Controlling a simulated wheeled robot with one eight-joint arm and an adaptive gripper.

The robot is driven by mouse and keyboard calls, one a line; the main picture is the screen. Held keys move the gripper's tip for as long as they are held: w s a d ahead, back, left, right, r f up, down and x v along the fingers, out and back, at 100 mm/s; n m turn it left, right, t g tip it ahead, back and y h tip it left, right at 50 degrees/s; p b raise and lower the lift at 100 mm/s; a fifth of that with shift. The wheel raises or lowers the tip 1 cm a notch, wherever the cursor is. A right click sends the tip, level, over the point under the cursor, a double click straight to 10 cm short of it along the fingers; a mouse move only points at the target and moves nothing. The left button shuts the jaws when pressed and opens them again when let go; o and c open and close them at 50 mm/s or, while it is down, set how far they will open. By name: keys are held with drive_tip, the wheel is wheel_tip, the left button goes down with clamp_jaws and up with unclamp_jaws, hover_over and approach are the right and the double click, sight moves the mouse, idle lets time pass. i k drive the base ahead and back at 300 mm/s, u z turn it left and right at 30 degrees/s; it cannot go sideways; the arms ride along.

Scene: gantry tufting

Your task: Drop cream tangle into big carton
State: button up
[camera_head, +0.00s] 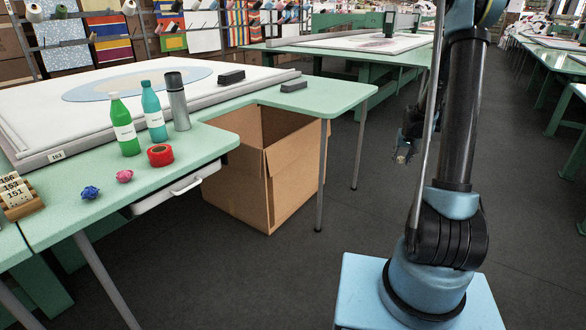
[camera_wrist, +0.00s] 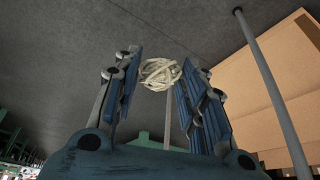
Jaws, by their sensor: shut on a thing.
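A cream tangle of yarn (camera_wrist: 160,73) is between the fingertips of my gripper (camera_wrist: 162,80) in the wrist view. In the head view my gripper (camera_head: 406,146) is partly hidden behind my own arm, and a small pale bit of the tangle (camera_head: 402,156) shows at its lower end. The gripper is shut on the tangle, above the dark floor and to the right of the table. The big carton (camera_head: 292,183) stands open on the floor under the table edge, left of the gripper. It also shows at the right of the wrist view (camera_wrist: 262,82). Its inside bottom is hidden.
The green table (camera_head: 334,96) overhangs part of the carton, and a table leg (camera_head: 355,155) stands between carton and gripper.

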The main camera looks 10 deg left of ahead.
sight(264, 222)
drive_tip(key=z, duration=0.35)
drive_tip(key=k, duration=0.9)
drive_tip(key=u, duration=0.9)
drive_tip(key=i, duration=2.05)
